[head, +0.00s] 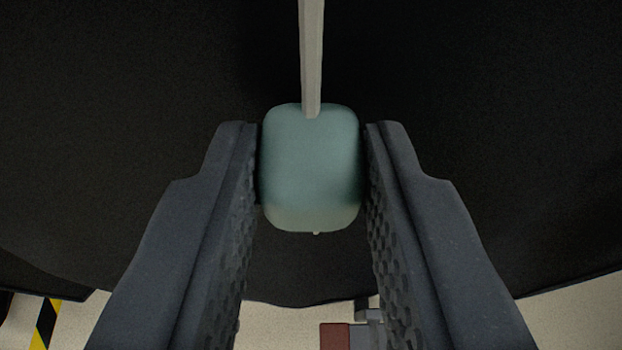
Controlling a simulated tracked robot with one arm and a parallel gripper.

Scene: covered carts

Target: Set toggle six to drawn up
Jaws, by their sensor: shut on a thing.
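A rounded, pale teal toggle (310,170) sits in the middle of the head view. A thin, light grey cord or strap (312,55) runs from its top up to the frame's upper edge. A small pale tip shows just under the toggle. My gripper (311,165) is shut on the toggle, with one dark, textured finger on each side. No number shows on the toggle, so I cannot tell which one it is.
A black cover (120,120) fills most of the view behind the toggle, with its lower hem near the bottom. Below it show pale floor (200,325), a yellow and black striped marking (45,325) at left, and a dark red block (335,337) beside grey parts.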

